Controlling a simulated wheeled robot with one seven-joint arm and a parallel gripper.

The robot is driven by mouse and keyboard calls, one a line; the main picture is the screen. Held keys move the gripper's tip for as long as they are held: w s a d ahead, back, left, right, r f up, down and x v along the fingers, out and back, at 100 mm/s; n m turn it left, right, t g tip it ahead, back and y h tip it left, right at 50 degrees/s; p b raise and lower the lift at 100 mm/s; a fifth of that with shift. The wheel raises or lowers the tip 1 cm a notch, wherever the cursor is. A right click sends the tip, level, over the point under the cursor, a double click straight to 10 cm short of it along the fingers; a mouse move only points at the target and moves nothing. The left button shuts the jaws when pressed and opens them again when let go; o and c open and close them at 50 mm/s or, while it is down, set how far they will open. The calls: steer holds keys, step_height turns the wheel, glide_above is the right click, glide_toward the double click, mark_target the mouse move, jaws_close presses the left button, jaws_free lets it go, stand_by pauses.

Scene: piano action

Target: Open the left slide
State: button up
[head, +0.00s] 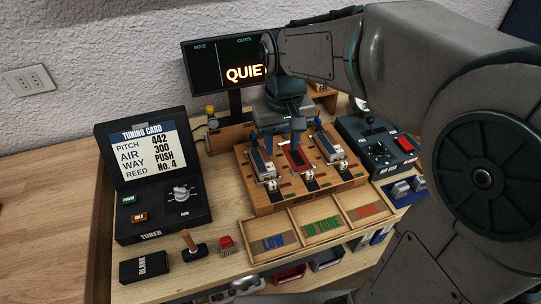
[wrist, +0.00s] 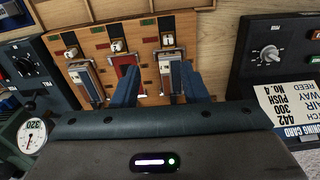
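The left slide (head: 262,164) is a metal-framed strip with a grey face on the wooden reed block (head: 270,201). In the wrist view, which is turned round, the left slide (wrist: 168,62) lies nearest the tuner, close to the tips of my fingers. My gripper (head: 275,136) hangs over the back of the block with its blue fingers apart. In the wrist view my gripper (wrist: 158,72) has nothing visibly held between its fingers. I cannot tell whether a finger touches the left slide. The back end of that slide is partly hidden by a finger.
A middle strip with a red face (head: 296,157) and a right slide (head: 329,146) sit beside the left one. The tuner (head: 165,206) stands left, a control box (head: 378,150) right, and a labelled tray (head: 307,222) in front. A display reading QUIET (head: 215,65) stands behind.

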mark_target(272, 183)
steer(key=f, duration=0.5)
steer(key=w+a+f, duration=0.1)
steer(key=f, duration=0.4)
steer(key=a+f, duration=0.1)
steer(key=f, duration=0.4)
steer(key=shift+w, duration=0.15)
